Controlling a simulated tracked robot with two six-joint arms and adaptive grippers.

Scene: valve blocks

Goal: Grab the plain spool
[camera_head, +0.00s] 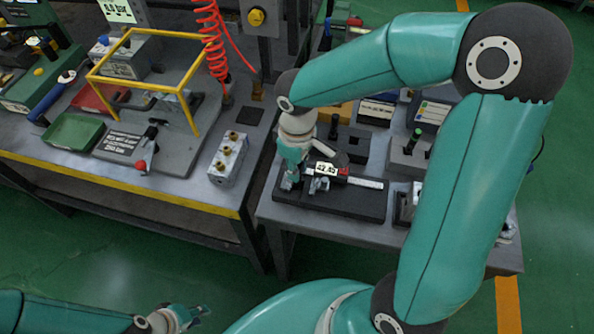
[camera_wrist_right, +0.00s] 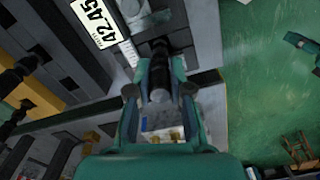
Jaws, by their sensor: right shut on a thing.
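My right gripper (camera_head: 291,178) is low over the left end of a dark tray (camera_head: 330,205) on the right-hand table. In the right wrist view my right gripper (camera_wrist_right: 160,68) is shut on a dark, narrow, rod-like part (camera_wrist_right: 158,82), seemingly the spool. The part lies lengthwise between the fingers. I cannot tell whether it touches the tray, and its surface is too dark to confirm that it is plain. My left gripper (camera_head: 190,318) is at the bottom edge of the head view, away from the tables, with its fingers apart and empty.
A digital caliper (camera_head: 345,178) lies right beside my right gripper. A metal block with brass fittings (camera_head: 228,158) stands on the left table. A yellow frame (camera_head: 150,72), a green bin (camera_head: 75,132) and a red coiled hose (camera_head: 212,40) are further left.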

